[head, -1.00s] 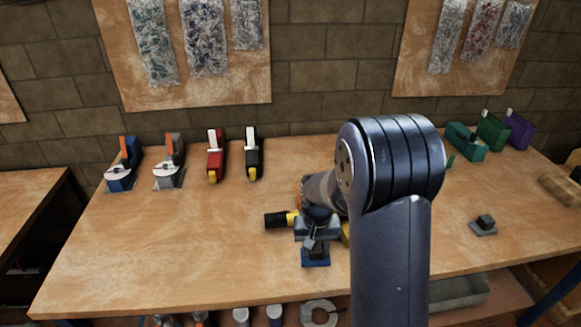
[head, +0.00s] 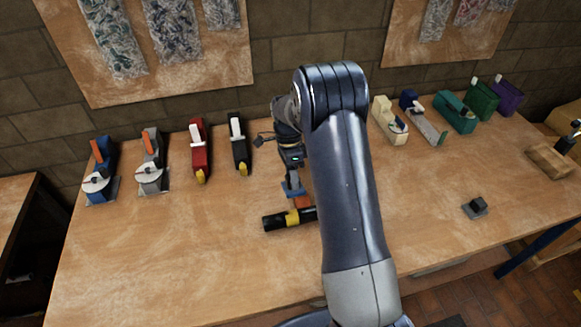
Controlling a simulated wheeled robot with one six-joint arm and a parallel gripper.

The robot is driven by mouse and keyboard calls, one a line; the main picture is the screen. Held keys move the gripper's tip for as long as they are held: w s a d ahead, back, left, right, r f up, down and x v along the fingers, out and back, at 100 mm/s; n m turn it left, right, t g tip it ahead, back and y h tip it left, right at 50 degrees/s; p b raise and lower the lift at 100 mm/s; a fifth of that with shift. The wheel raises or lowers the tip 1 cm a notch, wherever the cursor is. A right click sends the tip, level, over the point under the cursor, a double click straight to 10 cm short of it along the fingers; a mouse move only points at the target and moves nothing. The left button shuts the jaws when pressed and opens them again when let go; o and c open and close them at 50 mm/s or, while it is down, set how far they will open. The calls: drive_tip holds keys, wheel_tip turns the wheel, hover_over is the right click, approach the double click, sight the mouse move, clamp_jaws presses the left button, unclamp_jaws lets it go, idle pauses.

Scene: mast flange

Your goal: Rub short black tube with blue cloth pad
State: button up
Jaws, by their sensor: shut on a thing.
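The short black tube (head: 276,223) lies on the workbench in the head view, left of my arm. It has a yellow band, and its right end is hidden behind my arm. My gripper (head: 292,182) points down just behind the tube. It is shut on the blue cloth pad (head: 293,190), which shows as a small blue piece at its lower end. The pad looks a little above and behind the tube, apart from its visible part. A small orange piece shows between them; I cannot tell what it belongs to.
Tape dispensers and red and black staplers (head: 199,152) stand along the back left of the workbench (head: 180,260). A cream dispenser (head: 389,120), teal and green boxes and a purple box stand at the back right. The front left is clear.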

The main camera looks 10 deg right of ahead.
drive_tip(key=shift+b+x, duration=1.7)
drive_tip(key=shift+x, duration=1.3)
drive_tip(key=shift+b+x, duration=0.75)
drive_tip(key=shift+x, duration=0.2)
drive_tip(key=shift+s, duration=0.1)
drive_tip(key=shift+a+r, duration=0.1)
drive_tip(key=shift+a, duration=3.9)
drive_tip(key=shift+d, duration=2.05)
drive_tip(key=shift+d+b, duration=0.45)
drive_tip(key=shift+d, duration=1.55)
